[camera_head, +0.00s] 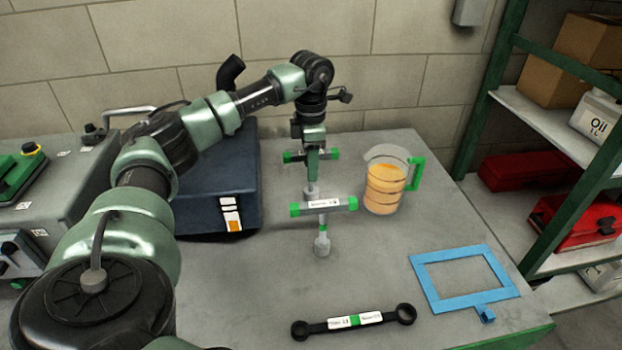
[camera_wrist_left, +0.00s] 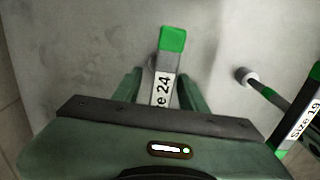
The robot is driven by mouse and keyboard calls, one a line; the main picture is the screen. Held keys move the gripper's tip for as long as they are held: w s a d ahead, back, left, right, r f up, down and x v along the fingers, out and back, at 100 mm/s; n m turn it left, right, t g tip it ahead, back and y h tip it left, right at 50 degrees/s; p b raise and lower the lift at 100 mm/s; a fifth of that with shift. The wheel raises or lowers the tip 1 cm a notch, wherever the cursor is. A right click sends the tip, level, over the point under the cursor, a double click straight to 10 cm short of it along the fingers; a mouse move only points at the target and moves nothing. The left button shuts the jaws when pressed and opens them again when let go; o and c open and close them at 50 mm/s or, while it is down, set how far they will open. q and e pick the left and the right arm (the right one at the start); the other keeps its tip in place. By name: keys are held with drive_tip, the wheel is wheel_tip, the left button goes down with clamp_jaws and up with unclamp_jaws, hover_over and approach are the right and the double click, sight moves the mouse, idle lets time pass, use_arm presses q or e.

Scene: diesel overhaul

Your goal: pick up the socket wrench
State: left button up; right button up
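Two T-shaped socket wrenches lie on the grey table. The far one has a green-ended handle (camera_head: 332,154) and a socket end (camera_head: 310,191) pointing to the table front. The nearer one has a labelled handle (camera_head: 335,205) and a socket (camera_head: 322,245). The "Size 19" wrench (camera_wrist_left: 300,120) lies to the right. My right gripper is out of view.
A jug of orange liquid (camera_head: 386,185) stands right of the wrenches. A dark blue box (camera_head: 215,190) is on the left. A black double-ended ring wrench (camera_head: 315,327) and a blue frame (camera_head: 428,287) lie in front. Shelves (camera_head: 515,115) stand at right.

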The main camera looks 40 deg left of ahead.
use_arm(q)
clamp_jaws()
idle(1.2)
